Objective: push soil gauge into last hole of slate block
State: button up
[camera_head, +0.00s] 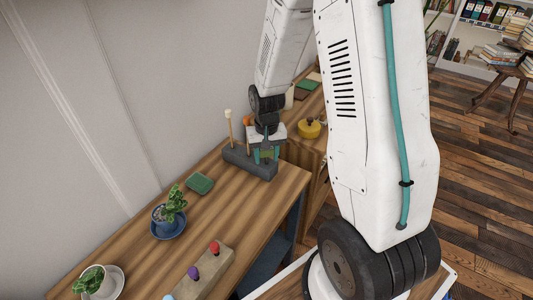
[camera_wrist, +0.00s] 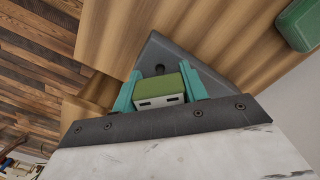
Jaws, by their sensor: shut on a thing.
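The slate block (camera_head: 250,167) is a long dark grey block near the table's far right end. A pale wooden stick (camera_head: 229,128) and an orange-topped tool (camera_head: 247,120) stand upright at its left part. My gripper (camera_head: 266,154) is over the right part. In the wrist view, the teal fingers of my gripper (camera_wrist: 160,94) are shut on the green head of the soil gauge (camera_wrist: 158,90). The slate block (camera_wrist: 165,52) lies beneath, with a dark round hole (camera_wrist: 160,68) just beyond the head. The gauge's lower end is hidden, so I cannot tell whether it is in a hole.
A green box (camera_head: 200,183) lies left of the block; it also shows in the wrist view (camera_wrist: 299,25). A potted plant on a blue saucer (camera_head: 167,228) and a rack with coloured knobs (camera_head: 205,272) stand nearer. A yellow pot (camera_head: 309,128) sits on another table.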

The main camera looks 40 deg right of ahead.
jog(key=shift+f, duration=0.2)
jog(key=o, duration=1.1)
jog(key=shift+r, duration=3.9)
jog(key=shift+r, duration=4.5)
